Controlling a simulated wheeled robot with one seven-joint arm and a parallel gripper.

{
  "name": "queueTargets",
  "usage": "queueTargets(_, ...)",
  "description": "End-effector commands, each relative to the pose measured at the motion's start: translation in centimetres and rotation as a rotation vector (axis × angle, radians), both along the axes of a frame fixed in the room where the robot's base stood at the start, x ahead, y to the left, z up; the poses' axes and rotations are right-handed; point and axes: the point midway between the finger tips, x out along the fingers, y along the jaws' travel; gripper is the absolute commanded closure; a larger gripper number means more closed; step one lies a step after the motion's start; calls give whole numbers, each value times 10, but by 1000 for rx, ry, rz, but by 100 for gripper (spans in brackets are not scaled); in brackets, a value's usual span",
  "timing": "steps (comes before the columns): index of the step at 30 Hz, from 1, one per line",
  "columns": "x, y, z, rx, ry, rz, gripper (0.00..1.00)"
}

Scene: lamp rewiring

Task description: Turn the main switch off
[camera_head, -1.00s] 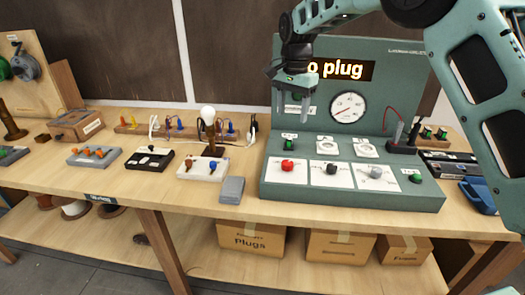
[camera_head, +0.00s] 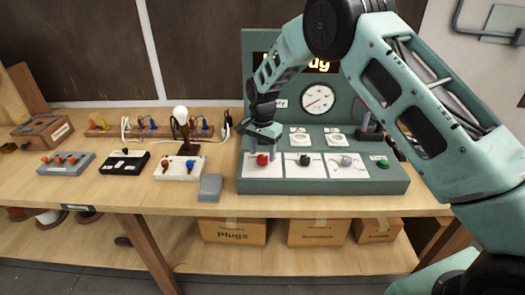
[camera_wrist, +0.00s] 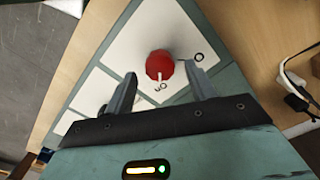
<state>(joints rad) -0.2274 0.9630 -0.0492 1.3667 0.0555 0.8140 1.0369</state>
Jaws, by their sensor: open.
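The likely main switch is a red knob (camera_head: 262,159) on a white plate at the left of the green test panel (camera_head: 330,185). In the wrist view the red knob (camera_wrist: 160,65) has a white pointer mark toward the bottom of the picture, and dark marks stand beside it on the plate. My gripper (camera_wrist: 158,82) is open and empty, its two fingers pointing at the knob, which shows just beyond and between the tips. In the head view my gripper (camera_head: 264,141) hangs low over the knob and hides part of the panel. Contact with the knob cannot be told.
The panel also has a black knob (camera_head: 304,159), a grey knob (camera_head: 346,160), a green button (camera_head: 382,163) and a dial gauge (camera_head: 318,98). My arm partly covers the display. A lamp bulb (camera_head: 181,115) and a grey block (camera_head: 210,187) stand to the left.

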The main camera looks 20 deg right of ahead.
Motion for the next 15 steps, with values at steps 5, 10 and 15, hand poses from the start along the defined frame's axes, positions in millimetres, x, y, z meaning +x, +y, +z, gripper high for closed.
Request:
queueTargets(5, 0, 0, -13, 1, -1, 0, 45)
queueTargets(10, 0, 0, -16, 1, -1, 0, 45)
queueTargets(15, 0, 0, -16, 1, -1, 0, 50)
